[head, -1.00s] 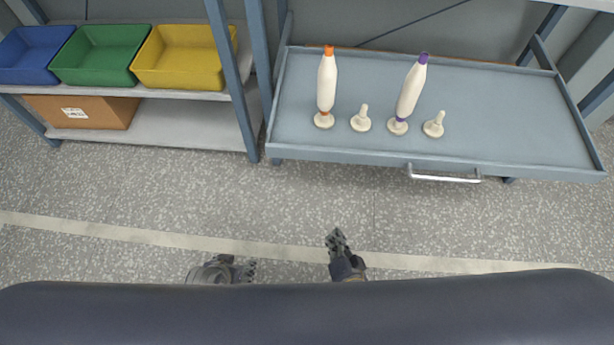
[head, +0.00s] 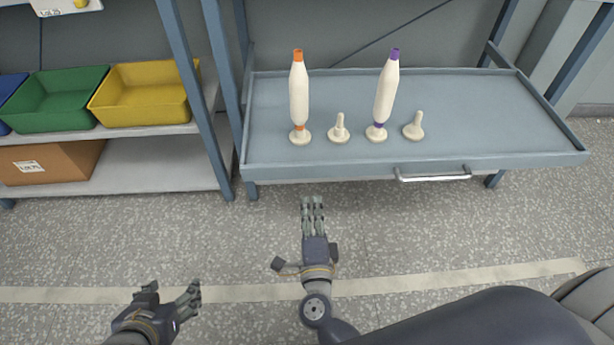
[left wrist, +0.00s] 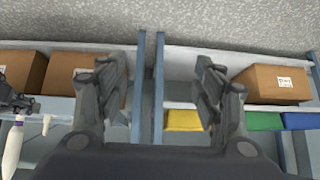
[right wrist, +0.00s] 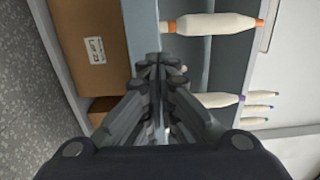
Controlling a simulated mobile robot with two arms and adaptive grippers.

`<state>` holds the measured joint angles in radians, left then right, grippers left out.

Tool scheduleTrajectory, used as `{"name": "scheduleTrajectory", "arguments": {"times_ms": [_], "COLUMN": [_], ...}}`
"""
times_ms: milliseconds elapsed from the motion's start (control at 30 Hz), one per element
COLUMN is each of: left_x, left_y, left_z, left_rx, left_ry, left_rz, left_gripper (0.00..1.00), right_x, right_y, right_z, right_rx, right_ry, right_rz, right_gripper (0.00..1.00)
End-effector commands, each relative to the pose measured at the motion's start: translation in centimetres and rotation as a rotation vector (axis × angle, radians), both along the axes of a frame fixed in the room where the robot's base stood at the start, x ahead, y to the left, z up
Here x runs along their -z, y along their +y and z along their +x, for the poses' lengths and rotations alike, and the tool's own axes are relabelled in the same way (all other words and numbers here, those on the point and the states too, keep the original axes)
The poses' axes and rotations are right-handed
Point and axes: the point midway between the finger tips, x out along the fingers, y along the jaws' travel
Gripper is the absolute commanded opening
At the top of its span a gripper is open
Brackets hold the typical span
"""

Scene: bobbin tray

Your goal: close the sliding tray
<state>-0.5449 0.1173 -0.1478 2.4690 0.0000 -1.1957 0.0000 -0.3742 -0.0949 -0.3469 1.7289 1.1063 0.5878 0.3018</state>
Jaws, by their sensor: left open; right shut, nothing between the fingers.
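The blue-grey sliding tray (head: 480,115) sticks out from its rack in the head view, with a silver bar handle (head: 433,177) on its front edge. On it stand a white bobbin with orange ends (head: 299,95) and one with purple ends (head: 386,95), plus two bare pegs (head: 339,130) (head: 414,128). My right gripper (head: 312,203) is shut and empty, in front of the tray's front edge and left of the handle, apparently not touching. My left gripper (head: 172,290) is open and empty, lower left, away from the tray.
A shelf at the left holds a green bin (head: 60,100), a yellow bin (head: 145,95) and a cardboard box (head: 50,162) below. A blue rack post (head: 195,100) stands between shelf and tray. The speckled floor before the tray is clear.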

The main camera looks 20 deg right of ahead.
Motion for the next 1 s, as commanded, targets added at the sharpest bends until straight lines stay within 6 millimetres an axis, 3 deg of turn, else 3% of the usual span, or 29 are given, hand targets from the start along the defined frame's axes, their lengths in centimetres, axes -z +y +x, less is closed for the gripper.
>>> {"name": "scheduleTrajectory", "arguments": {"times_ms": [200, 400, 600, 1000], "left_x": [-1.4, -3.2, -4.3, -4.5], "left_y": [-0.8, -1.6, -2.0, -2.0], "left_z": [2.3, 4.2, 5.1, 5.2], "left_rx": [0.009, 0.018, 0.023, 0.024], "left_ry": [-0.127, -0.246, -0.309, -0.315], "left_rz": [-0.028, -0.055, -0.070, -0.071], "left_gripper": [0.62, 0.62, 0.62, 0.62], "right_x": [0.0, 0.1, 0.1, 0.0], "right_y": [-1.1, -1.9, -2.2, -2.2], "right_z": [4.8, 8.0, 9.3, 9.4], "right_rx": [0.000, 0.000, -0.001, -0.001], "right_ry": [-0.002, -0.002, 0.001, 0.000], "right_rz": [0.001, 0.001, 0.000, -0.001], "right_gripper": [0.00, 0.00, 0.00, 0.00]}}
